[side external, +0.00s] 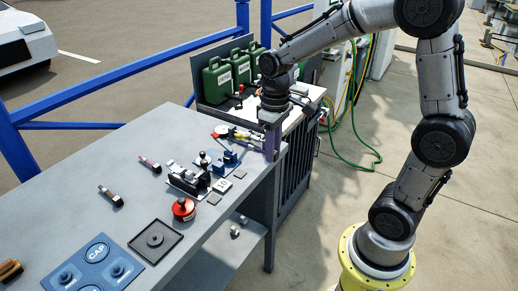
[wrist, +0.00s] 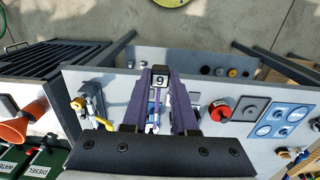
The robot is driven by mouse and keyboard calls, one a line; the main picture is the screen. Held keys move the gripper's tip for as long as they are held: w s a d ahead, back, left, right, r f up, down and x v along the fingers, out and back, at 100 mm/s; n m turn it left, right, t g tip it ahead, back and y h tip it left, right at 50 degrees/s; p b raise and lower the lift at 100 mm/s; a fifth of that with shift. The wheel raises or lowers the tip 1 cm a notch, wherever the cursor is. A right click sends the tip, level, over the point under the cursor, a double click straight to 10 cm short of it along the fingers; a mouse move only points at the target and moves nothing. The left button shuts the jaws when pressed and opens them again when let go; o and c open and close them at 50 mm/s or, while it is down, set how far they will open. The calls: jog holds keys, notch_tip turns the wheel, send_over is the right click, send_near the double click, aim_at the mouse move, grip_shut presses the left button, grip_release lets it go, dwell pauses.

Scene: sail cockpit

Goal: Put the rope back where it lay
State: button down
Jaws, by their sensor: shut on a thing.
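My gripper (side external: 272,140) has purple fingers and hangs at the right edge of the grey bench. In the wrist view my gripper (wrist: 161,76) is shut, with its fingertips over the bench's near edge. What it holds is mostly hidden between the fingers. A thin pale strand (wrist: 155,117) shows between them, but I cannot tell whether it is the rope or something on the bench behind. I cannot pick out the rope for certain in either view. A yellow and white item (side external: 231,131) lies on the bench to the left of the gripper.
The grey bench (side external: 130,140) holds metal fittings (side external: 190,180), a red round part (side external: 183,209), a dark square tray (side external: 155,241) and a blue board (side external: 95,262). Green cans (side external: 218,77) stand behind the gripper.

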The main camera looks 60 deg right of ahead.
jog(key=shift+s+a+r, duration=0.1)
jog(key=shift+s+r, duration=0.15)
jog(key=shift+s, duration=0.15)
jog(key=shift+s+a+f, duration=0.15)
jog(key=shift+s+a, duration=0.05)
jog(key=w+a+f+m, duration=0.1)
jog(key=w+a+m, duration=0.2)
jog(key=w, duration=1.2)
jog(key=shift+w+a+f, duration=0.15)
jog(key=shift+w+a, duration=0.25)
jog(key=shift+a, duration=0.5)
jog(key=shift+s, duration=0.1)
